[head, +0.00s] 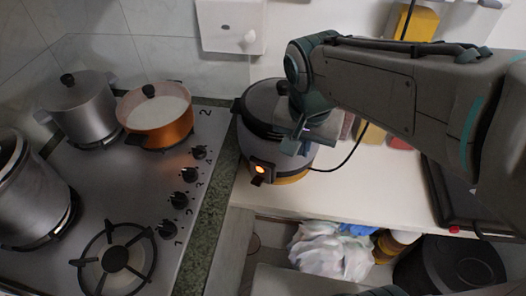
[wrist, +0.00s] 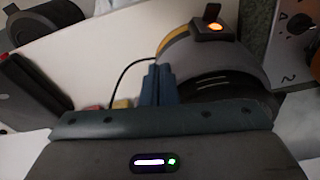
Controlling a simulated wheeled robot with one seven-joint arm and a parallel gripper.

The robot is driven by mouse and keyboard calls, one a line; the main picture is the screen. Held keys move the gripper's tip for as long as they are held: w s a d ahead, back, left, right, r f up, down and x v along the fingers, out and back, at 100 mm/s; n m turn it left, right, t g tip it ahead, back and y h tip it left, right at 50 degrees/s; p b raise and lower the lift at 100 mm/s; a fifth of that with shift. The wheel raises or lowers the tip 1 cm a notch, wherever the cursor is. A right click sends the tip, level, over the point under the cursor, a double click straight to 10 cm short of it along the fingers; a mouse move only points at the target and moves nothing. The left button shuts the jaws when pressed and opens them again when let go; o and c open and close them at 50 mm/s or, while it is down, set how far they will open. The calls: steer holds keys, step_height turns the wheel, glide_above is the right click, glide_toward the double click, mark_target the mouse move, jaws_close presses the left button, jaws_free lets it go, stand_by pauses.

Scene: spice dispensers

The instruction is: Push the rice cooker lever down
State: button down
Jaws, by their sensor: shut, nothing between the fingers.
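The rice cooker (head: 254,141) is a round grey pot with a dark lid, standing on the white counter beside the stove. Its small dark lever (head: 257,180) sits low on the front, just below a glowing orange light (head: 260,169). In the wrist view, the rice cooker (wrist: 193,52) is at upper right, with the lever (wrist: 211,12) and lit light (wrist: 214,27) at the top. My gripper (head: 290,146) overlaps the cooker's right side in the head view, away from the lever. Its blue-grey fingers (wrist: 158,84) are shut and empty. Whether they touch the cooker is unclear.
The stove with knobs (head: 190,174), an orange pot (head: 158,118) and metal pots (head: 83,105) is on the left. A black cord (head: 350,152) runs right from the cooker. White bags (head: 330,250) lie below the counter. The counter front (head: 345,195) is clear.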

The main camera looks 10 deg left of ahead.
steer(key=m+b, duration=0.1)
glide_above(257, 181)
steer(key=s, duration=0.2)
step_height(257, 181, down, 2)
steer(key=shift+w+a, duration=0.2)
steer(key=f, duration=0.6)
steer(key=w+f, duration=0.1)
steer(key=f, duration=0.3)
steer(key=shift+w+d, duration=0.1)
steer(key=shift+d, duration=0.05)
